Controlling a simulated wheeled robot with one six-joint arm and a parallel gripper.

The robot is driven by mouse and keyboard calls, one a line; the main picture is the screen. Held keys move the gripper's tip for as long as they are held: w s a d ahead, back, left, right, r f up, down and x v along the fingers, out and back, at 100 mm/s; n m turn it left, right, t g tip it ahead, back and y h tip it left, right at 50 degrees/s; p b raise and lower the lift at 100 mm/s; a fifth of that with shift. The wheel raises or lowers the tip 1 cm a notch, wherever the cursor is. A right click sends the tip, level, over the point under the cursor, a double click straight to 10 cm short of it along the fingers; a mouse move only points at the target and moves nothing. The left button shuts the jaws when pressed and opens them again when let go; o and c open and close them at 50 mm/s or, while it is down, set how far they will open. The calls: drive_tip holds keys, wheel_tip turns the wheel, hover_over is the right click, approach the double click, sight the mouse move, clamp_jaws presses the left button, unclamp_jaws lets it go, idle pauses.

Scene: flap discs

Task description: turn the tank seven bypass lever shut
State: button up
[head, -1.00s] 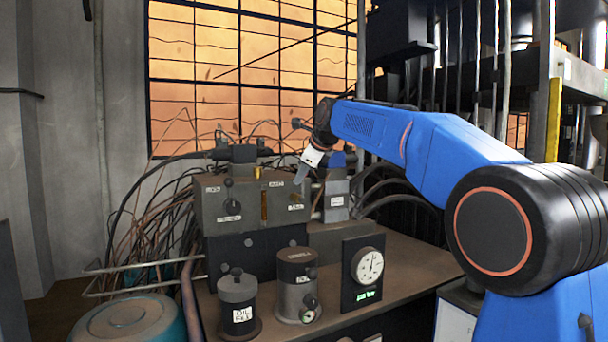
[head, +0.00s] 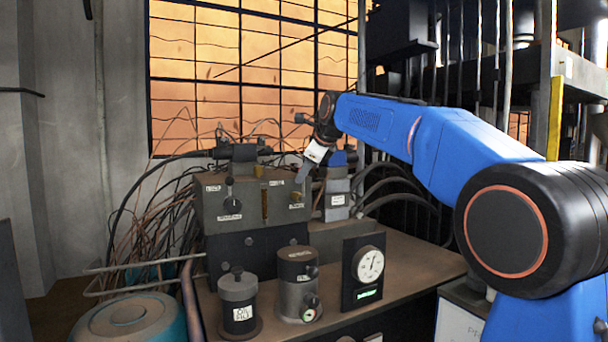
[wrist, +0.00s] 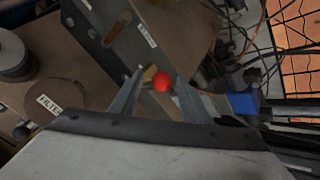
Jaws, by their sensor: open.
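My gripper (head: 303,178) is in front of the right end of a grey valve box (head: 250,213). In the wrist view my gripper (wrist: 158,76) is open, with a red ball knob (wrist: 162,82) between its fingers and a small brass part (wrist: 150,72) just behind it. Whether a finger touches the knob I cannot tell. In the head view the fingers mostly cover this spot. A black-knobbed lever (head: 231,193) stands on the left of the box face. The label plates are too small to read, so I cannot tell which lever is tank seven's.
A lidded grey pot (head: 238,290), a dark cylinder (head: 297,270) and a round dial gauge (head: 369,264) stand on the brown bench (head: 415,262) in front. Loose cables (head: 165,225) crowd the left. Hoses (head: 385,190) run at the right. The bench's right front is clear.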

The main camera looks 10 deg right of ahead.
drive_tip(key=v, duration=1.5)
drive_tip(key=shift+r, duration=0.15)
drive_tip(key=shift+s, duration=0.15)
drive_tip(key=s+d+f+n+g+h, duration=0.1)
drive_tip(key=s+d+f+n, duration=0.2)
drive_tip(key=s+f+n, duration=0.4)
drive_tip(key=s+d+f+n+g+h, duration=0.1)
drive_tip(key=s+f+n, duration=0.7)
drive_tip(key=s+f, duration=1.2)
drive_tip(key=s+d+f+n+g+h, duration=0.1)
drive_tip(key=s+d+f+n, duration=0.5)
drive_tip(key=s+f, duration=0.8)
wheel_tip(320, 180, down, 8)
drive_tip(key=shift+s+r+n+g, duration=0.2)
drive_tip(key=shift+s+n+g, duration=0.05)
drive_tip(key=shift+n+g, duration=0.75)
drive_tip(key=shift+d, duration=0.15)
